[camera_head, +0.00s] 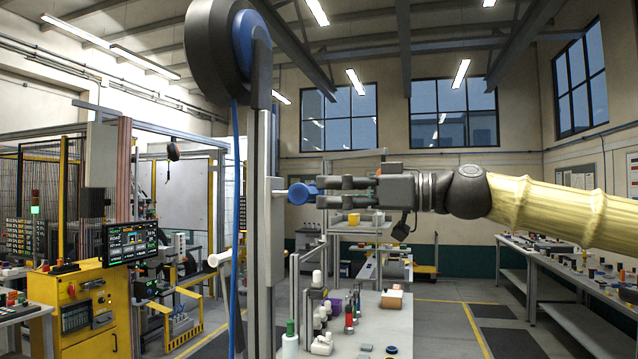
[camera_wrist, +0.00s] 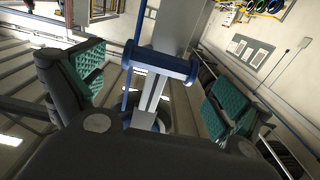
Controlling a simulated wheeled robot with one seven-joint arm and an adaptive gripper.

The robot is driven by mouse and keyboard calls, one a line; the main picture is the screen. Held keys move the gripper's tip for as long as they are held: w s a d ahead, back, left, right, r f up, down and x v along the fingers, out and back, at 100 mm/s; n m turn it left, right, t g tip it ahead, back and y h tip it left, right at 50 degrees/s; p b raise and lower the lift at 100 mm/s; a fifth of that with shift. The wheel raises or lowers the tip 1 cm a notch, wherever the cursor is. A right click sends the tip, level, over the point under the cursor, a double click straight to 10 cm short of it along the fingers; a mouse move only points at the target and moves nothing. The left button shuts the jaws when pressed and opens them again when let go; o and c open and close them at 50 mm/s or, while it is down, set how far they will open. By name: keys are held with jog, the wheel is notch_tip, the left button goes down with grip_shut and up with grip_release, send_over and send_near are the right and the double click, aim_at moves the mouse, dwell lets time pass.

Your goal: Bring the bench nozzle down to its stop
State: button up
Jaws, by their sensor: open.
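A tall grey column (camera_head: 264,255) stands left of centre in the head view. A pale block on it carries a blue handle (camera_head: 301,193), which points right toward my gripper (camera_head: 320,191). In the wrist view the handle's blue crossbar (camera_wrist: 160,65) lies between my two spread fingers with green ribbed pads. My gripper is open, and the fingertips are at the handle's end; contact cannot be told. A pale cylinder (camera_head: 220,258) sticks out left of the column lower down; I cannot tell whether it is the nozzle.
A dark wheel with a blue hub (camera_head: 243,42) tops the column, and a blue hose (camera_head: 235,200) hangs beside it. A bench (camera_head: 385,325) with bottles and small parts stands below my arm. A yellow console (camera_head: 85,310) is at left. Floor is open at right.

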jog(key=shift+p+x, duration=0.35)
jog(key=shift+x, duration=0.85)
